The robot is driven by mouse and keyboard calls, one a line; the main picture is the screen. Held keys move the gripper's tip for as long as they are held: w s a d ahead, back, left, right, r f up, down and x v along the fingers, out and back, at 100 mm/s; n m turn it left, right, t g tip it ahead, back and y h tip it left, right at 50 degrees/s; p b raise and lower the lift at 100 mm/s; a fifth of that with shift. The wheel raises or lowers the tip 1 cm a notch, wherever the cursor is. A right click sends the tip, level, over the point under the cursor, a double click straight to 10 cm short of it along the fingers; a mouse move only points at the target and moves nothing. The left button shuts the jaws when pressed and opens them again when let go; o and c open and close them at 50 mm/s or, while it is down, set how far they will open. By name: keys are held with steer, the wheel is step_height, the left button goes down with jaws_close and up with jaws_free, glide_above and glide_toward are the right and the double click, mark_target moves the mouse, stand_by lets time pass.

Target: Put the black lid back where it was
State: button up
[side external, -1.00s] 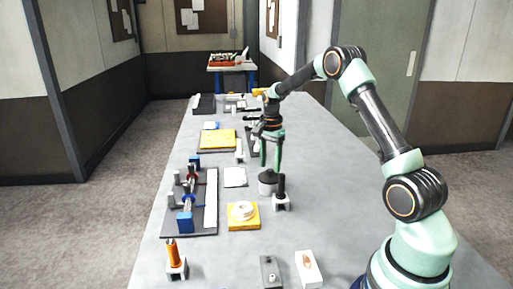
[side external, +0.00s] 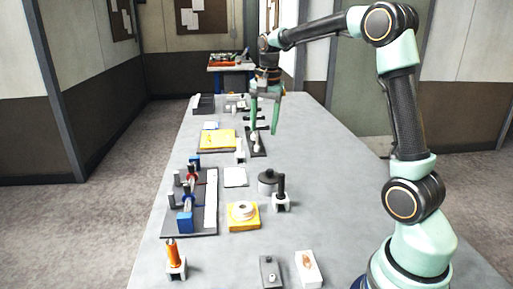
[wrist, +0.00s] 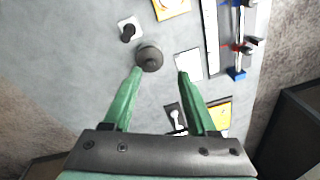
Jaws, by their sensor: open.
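A dark round lid with a small knob (side external: 268,176) sits on top of a short grey round container (side external: 265,191) on the table. In the wrist view the lid (wrist: 152,52) is seen from above and hides most of what is under it. My gripper (side external: 264,138) is open and empty, raised above the table and beyond the container in the side view. In the wrist view the fingertips (wrist: 160,72) are apart, and the lid shows just past the left fingertip. No contact shows.
A white block holding an upright black-handled piece (side external: 281,193) stands close beside the container. A yellow block with a white ring (side external: 243,214), a white square plate (side external: 235,177) and a rail fixture (side external: 210,200) are nearby. The table's right side is largely clear.

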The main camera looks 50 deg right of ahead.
steer(key=s+a+n+t, duration=0.4)
steer(key=s+a+n, duration=0.9)
steer(key=s+a, duration=0.2)
steer(key=shift+a+r+n, duration=0.35)
steer(key=shift+n, duration=0.05)
stand_by(0.4)
